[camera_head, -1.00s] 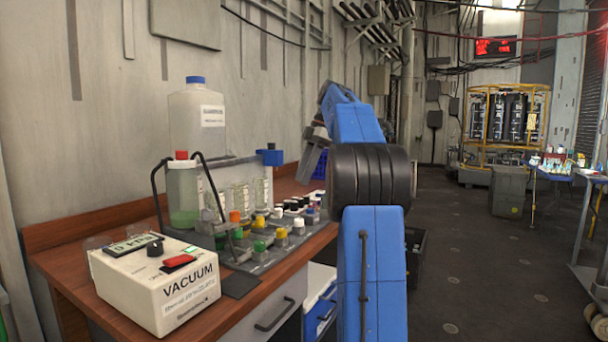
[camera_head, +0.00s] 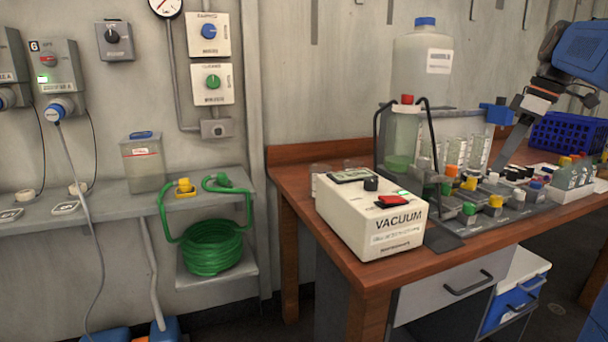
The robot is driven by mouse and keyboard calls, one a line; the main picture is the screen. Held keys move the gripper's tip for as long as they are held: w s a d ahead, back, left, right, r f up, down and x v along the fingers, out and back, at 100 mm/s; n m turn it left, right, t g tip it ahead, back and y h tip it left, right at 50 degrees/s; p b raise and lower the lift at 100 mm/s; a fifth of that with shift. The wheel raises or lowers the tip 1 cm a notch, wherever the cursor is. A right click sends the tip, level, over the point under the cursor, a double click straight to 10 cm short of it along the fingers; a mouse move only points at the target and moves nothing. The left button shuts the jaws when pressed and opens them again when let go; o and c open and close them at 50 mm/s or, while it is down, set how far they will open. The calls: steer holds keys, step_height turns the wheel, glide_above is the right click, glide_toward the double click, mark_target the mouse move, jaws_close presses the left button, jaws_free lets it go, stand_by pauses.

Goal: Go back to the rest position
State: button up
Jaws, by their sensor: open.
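My blue arm (camera_head: 580,50) enters at the upper right edge. My gripper (camera_head: 518,125) hangs from it, pointing down and left over the back of the wooden bench. Its grey finger slants down behind or above the rack of small capped bottles; I cannot tell how far it is from them. I see nothing held in the jaws. The rest of the arm is out of view.
A grey shelf (camera_head: 110,205) with a green hose (camera_head: 212,248) stands at left.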

steer(key=s+a+f+m+t+h, duration=0.15)
steer(key=s+a+f+m, duration=0.35)
steer(key=s+a+f, duration=0.75)
steer(key=s+a+f+m, duration=0.2)
steer(key=s+a+f, duration=0.1)
steer(key=s+f, duration=0.3)
steer(key=s+a+f+m+t+h, duration=0.1)
steer(key=s+a+f+m, duration=0.1)
steer(key=s+f, duration=0.5)
step_height(320, 180, down, 3)
steer(key=shift+s+a+r, duration=0.1)
steer(key=shift+s+a, duration=0.15)
steer(key=shift+a, duration=0.55)
stand_by(0.9)
